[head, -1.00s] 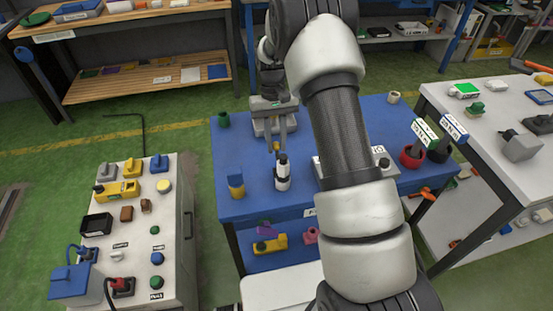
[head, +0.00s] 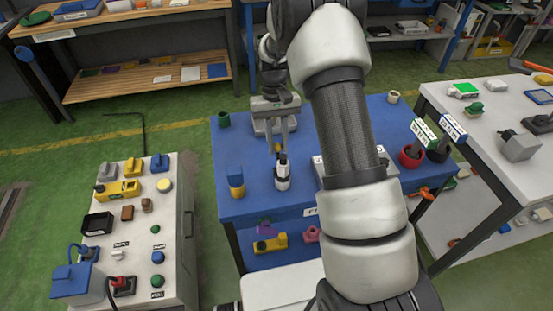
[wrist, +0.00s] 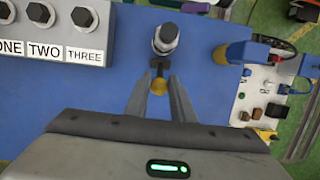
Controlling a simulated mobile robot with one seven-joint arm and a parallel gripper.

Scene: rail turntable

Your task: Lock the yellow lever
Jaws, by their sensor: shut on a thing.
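My gripper (wrist: 161,80) reaches down over the lever, with one finger on each side, and is shut on the knob. It also shows in the head view (head: 280,152). The fingers partly hide the lever, and its exact angle is hard to tell in the head view.
The blue table (head: 245,180) also carries a yellow-and-blue block (head: 236,182) left of the post and a green cup (head: 224,119) behind. A grey block labelled ONE, TWO, THREE (wrist: 62,25) is near. A white cabinet (head: 180,215) stands at the left.

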